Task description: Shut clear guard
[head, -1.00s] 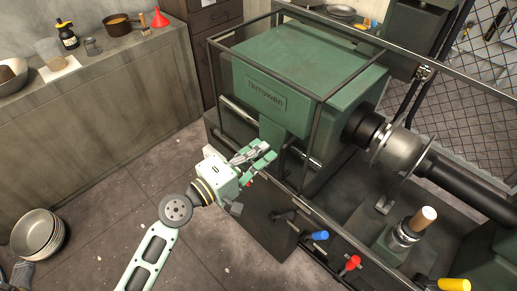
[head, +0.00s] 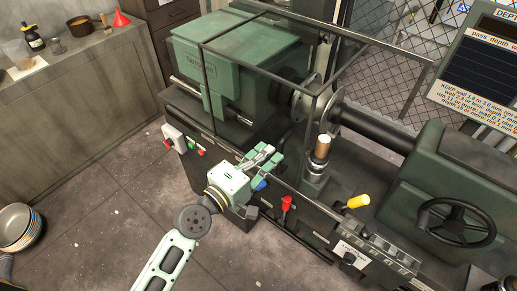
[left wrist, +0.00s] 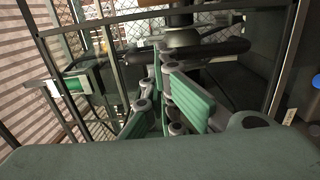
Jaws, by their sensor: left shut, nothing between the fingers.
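The clear guard (head: 258,72) is a dark-framed box with see-through panels on the green lathe. It stands over the right part of the headstock (head: 240,45) and the near end of the spindle area. Its right front post is beside the metal disc and the upright tool post. My left gripper (head: 267,163) is shut and empty at the machine's front, low near the guard's lower rail. I cannot tell whether it touches the guard. Its green-padded fingers (left wrist: 172,105) show in the left wrist view, with dark frame bars around them. My right gripper is not in view.
The handwheel (head: 455,222) and depth display (head: 490,60) are at the right. A bench (head: 75,85) stands at left, with floor free between.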

